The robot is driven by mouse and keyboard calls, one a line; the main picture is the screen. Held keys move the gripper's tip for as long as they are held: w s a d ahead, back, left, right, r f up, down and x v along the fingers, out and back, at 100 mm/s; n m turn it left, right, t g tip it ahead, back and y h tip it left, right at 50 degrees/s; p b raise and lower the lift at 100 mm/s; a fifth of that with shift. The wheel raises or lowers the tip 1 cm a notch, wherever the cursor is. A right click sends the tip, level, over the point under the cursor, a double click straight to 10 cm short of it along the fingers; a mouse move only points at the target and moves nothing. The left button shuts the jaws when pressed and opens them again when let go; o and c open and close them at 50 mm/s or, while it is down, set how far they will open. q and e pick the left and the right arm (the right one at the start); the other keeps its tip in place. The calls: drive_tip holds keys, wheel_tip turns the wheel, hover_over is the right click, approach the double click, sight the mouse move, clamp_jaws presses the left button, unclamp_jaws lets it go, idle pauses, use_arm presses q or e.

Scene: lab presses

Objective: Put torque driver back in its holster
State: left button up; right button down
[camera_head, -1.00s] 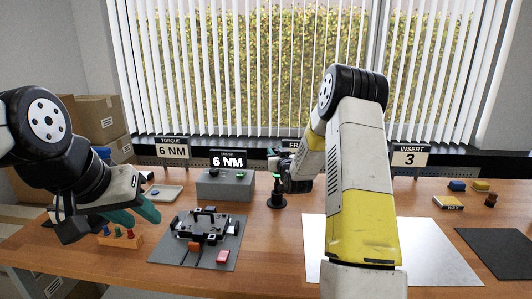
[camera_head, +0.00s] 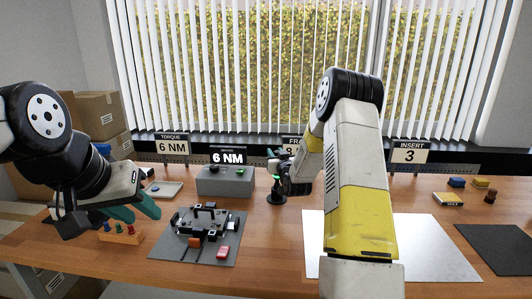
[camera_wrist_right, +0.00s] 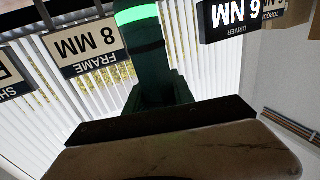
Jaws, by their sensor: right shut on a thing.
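My right gripper (camera_head: 278,172) is shut on the torque driver, just above or at the small black holster stand (camera_head: 277,197) on the table. The driver is dark with a bright green ring (camera_wrist_right: 137,14), which fills the upper middle of the right wrist view. The ring also shows small in the head view, beside the gripper. The driver looks roughly upright. The head view does not show clearly whether its lower end is inside the holster. My left gripper (camera_head: 135,212), with teal fingers, hangs over the left of the table; its opening is unclear.
A grey driver box (camera_head: 225,183) with a 6 NM display stands left of the holster. A grey mat (camera_head: 170,250) with a black fixture lies in front. An orange block (camera_head: 122,238) holds small coloured pieces. A pale sheet (camera_head: 430,255) lies right, under my right arm.

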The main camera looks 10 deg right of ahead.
drive_tip(key=shift+f, duration=1.7)
drive_tip(key=c, duration=1)
unclamp_jaws()
drive_tip(key=shift+f, duration=0.15)
drive_tip(key=s, duration=0.7)
drive_tip(key=shift+s+d, duration=0.15)
drive_tip(key=shift+s, duration=0.25)
